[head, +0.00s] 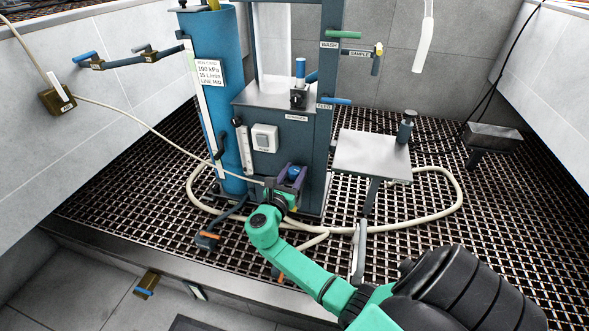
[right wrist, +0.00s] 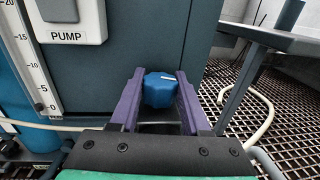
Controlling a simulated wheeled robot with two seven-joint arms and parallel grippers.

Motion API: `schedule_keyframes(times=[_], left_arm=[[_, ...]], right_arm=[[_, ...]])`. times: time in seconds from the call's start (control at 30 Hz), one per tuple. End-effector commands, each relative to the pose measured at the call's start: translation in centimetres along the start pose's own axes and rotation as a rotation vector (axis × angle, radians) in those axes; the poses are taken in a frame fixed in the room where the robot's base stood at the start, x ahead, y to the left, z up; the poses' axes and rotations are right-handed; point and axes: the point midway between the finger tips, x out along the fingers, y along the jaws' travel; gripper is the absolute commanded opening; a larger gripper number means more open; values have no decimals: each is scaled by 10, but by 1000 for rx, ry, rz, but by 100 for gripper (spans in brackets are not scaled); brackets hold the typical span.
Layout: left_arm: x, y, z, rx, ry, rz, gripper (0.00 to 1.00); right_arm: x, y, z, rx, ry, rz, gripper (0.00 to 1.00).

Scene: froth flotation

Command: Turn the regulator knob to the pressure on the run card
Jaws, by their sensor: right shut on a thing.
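The blue regulator knob (right wrist: 158,88) sits low on the front of the dark cabinet and has a white mark on its upper right part. My right gripper (right wrist: 160,100) is shut on it, with one purple finger on each side. In the head view the knob (head: 294,172) shows between the purple fingers of the right gripper (head: 291,178). The run card (head: 208,73) on the blue column seems to read 160 kPa, 15 L/min; its small print is hard to read. I see no pressure dial clearly. My left gripper is not in view.
A white pump switch (head: 265,138) and a scaled flow tube (head: 243,148) are on the cabinet (head: 280,100). A small grey table (head: 372,152) stands to the right. A pale hose (head: 450,180) loops over the grating.

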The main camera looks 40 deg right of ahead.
Motion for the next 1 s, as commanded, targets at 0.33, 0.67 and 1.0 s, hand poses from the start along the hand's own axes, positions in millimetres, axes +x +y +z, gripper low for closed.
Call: schedule_keyframes(times=[0.33, 0.67, 1.0], left_arm=[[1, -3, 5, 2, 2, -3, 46], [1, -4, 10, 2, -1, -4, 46], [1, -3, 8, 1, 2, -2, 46]], right_arm=[[-1, 0, -2, -1, 3, -175, 0], [0, -1, -2, -1, 3, -216, 0], [0, -1, -2, 0, 3, -216, 73]])
